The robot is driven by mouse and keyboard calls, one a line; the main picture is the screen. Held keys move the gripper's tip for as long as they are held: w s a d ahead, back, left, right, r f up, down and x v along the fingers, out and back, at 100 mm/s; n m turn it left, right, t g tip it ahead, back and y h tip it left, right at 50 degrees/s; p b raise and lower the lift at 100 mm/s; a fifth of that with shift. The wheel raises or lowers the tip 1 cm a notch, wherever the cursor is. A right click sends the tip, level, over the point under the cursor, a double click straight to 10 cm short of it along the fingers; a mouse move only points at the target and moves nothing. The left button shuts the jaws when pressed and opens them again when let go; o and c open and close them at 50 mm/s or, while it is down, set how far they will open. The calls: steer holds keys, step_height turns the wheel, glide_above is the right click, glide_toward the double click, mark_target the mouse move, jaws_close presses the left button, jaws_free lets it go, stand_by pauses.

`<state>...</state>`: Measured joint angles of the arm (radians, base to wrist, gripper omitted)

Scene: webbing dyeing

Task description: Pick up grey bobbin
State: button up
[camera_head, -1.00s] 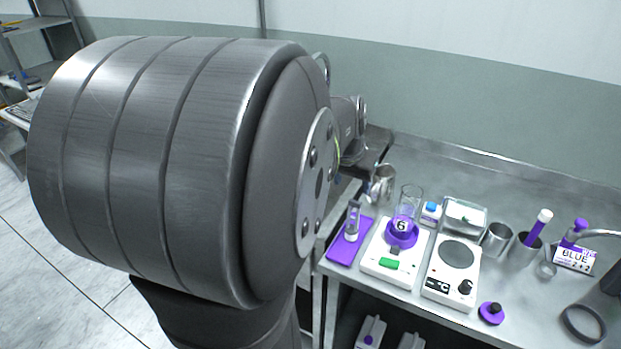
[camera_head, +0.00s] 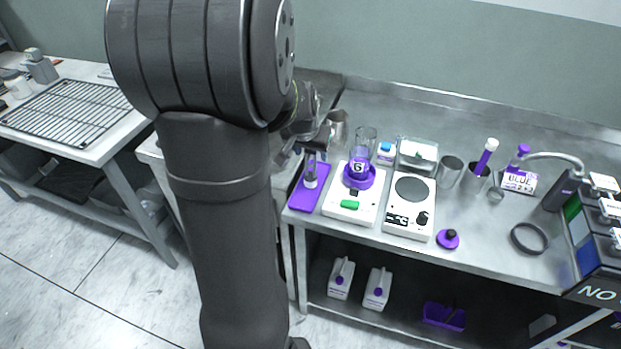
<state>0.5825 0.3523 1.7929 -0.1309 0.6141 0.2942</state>
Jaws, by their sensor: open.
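I cannot clearly make out a grey bobbin. A small upright piece (camera_head: 311,170), greyish with a pale lower part, stands on the purple mat (camera_head: 301,199) at the left end of the steel bench; I cannot tell if it is a bobbin. A grey block-like object (camera_head: 40,68) stands on the far left table and is also too small to identify. My gripper (camera_head: 314,146) is open, partly hidden by my arm. It appears just above or behind the upright piece on the mat; its depth is unclear, and no object shows clearly between its fingers.
A white device (camera_head: 345,212) with a purple holder and a glass, a hotplate (camera_head: 397,219), metal cups (camera_head: 449,171) and a black ring (camera_head: 528,238) crowd the bench. A wire rack (camera_head: 72,112) lies on the left table. The front right of the bench has some bare room.

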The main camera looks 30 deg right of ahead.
jaws_close()
stand_by(0.3)
